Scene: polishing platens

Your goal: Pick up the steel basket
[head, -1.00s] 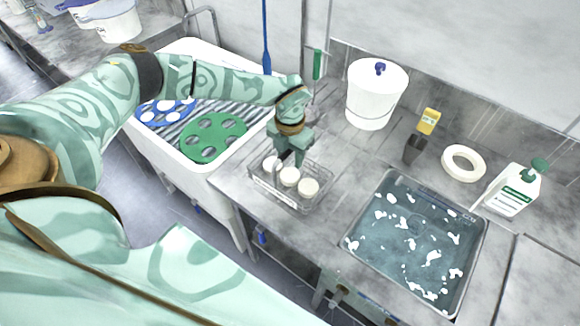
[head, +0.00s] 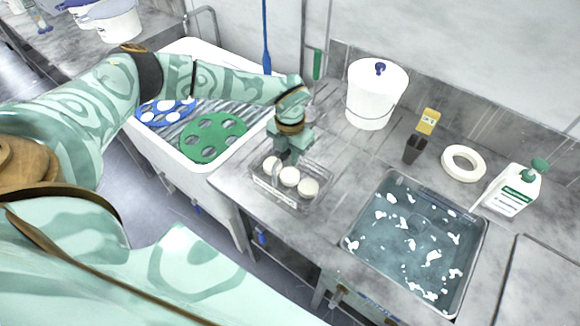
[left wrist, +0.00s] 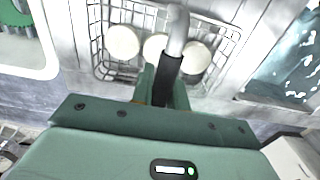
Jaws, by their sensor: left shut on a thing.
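The steel basket (head: 262,187) is a wire basket on the grey bench, left of the water basin. It holds three white round pieces (head: 289,176) in a row. My left gripper (head: 291,158) is over the basket and shut on its handle. In the left wrist view, the basket (left wrist: 97,45) lies below the gripper (left wrist: 168,85), and a grey bar with a black grip (left wrist: 172,55) runs between the fingers. The basket looks level; I cannot tell whether it is clear of the bench. My right gripper is not in view.
A white sink (head: 205,180) with a green carrier disc (head: 213,137) and a blue one is at the left. A steel basin (head: 415,240) of water is at the right.

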